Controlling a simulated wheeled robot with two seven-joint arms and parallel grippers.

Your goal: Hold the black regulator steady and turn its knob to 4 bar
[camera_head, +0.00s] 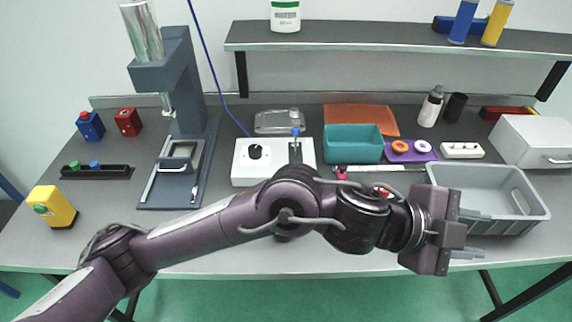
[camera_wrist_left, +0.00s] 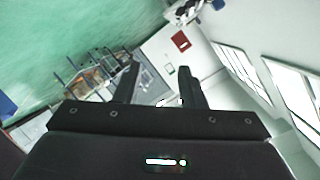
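A white box (camera_head: 240,178) at the middle of the bench carries a round black knob (camera_head: 255,152) with a white mark. A small blue-topped fitting (camera_head: 295,132) stands at its right part. I cannot tell whether this knob belongs to the black regulator; no body I can surely call the regulator shows, and my left arm hides part of the bench middle. My left gripper (camera_head: 474,234) is at the far right end of that arm, over the front of the grey crate, away from the knob. Its fingers are apart and empty in the left wrist view (camera_wrist_left: 158,69). My right gripper does not show.
A grey crate (camera_head: 535,215) lies beneath and beside my left gripper. A teal bin (camera_head: 353,157), an orange mat (camera_head: 372,113) and a purple tray (camera_head: 425,156) lie behind my arm. A press (camera_head: 178,95) stands left. A shelf (camera_head: 400,37) runs above the back.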

